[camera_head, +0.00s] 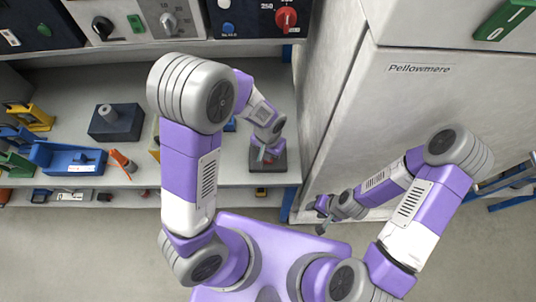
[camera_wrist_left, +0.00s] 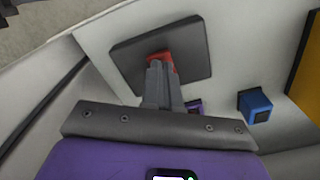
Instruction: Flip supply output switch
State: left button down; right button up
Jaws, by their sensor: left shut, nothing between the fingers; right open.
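A dark square base (camera_head: 268,166) with a small red part lies near the right end of the workbench. In the left wrist view the same dark plate (camera_wrist_left: 196,62) carries a red piece (camera_wrist_left: 162,57), possibly the switch. My left gripper (camera_head: 264,152) is shut and empty, pointing down over this base. In the left wrist view its closed fingers (camera_wrist_left: 158,68) overlap the lower edge of the red piece, hiding part of it; contact is unclear. My right gripper (camera_head: 321,218) is open and empty, low in front of the cabinet.
A white cabinet labelled Pellowmere (camera_head: 365,110) stands right of the bench. Instrument panels with a red knob (camera_head: 286,18) and a grey knob (camera_head: 168,22) line the upper shelf. A dark block (camera_head: 116,124), blue holder (camera_head: 68,160) and orange tool (camera_head: 122,161) lie left on the bench.

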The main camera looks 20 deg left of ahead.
pick_arm(q)
jog(key=shift+f+b, duration=0.8)
jog(key=shift+f, duration=0.15)
dwell(0.8)
jog(key=shift+r+p, duration=2.95)
jog(key=shift+r, duration=0.65)
